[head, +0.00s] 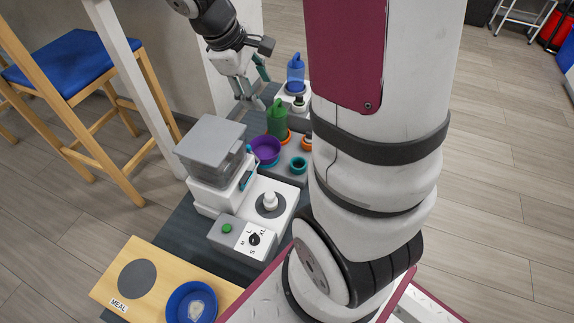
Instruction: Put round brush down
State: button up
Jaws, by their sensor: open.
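My gripper (249,102) is at the upper middle of the head view, pointing down with its fingers apart. It is above the far left part of the dark surface, to the left of a green jug-like container (277,118). I see nothing clearly held between the fingers. I cannot single out the round brush with certainty. A small white knobbed piece (270,203) stands on a grey disc on a white base. A teal-handled piece (247,180) leans beside the clear grey-lidded bin (211,140). My arm hides the right side of the surface.
A purple bowl (265,149) and a small teal cup (298,165) stand near the green container. A blue bottle (295,72) stands farther back. A dial box (243,238), wooden MEAL board (134,304) and blue bowl (180,301) are nearer. A blue-seated chair (80,62) stands left.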

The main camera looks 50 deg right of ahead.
jog(key=s+a+r+m+y, duration=0.2)
jog(key=s+a+r, duration=0.2)
jog(key=s+a, duration=0.4)
jog(key=s+a+r+m+t+y, duration=0.1)
jog(key=s+a+r+m+y, duration=0.1)
jog(key=s+a+r, duration=0.3)
jog(key=s+a, duration=0.4)
jog(key=s, duration=0.7)
jog(key=shift+m+y, duration=0.3)
jog(key=shift+a, duration=0.1)
notch_tip(320, 180, up, 33)
jog(key=t+p, duration=0.4)
jog(key=p, duration=2.7)
jog(key=shift+d, duration=0.25)
jog(key=shift+w, duration=0.15)
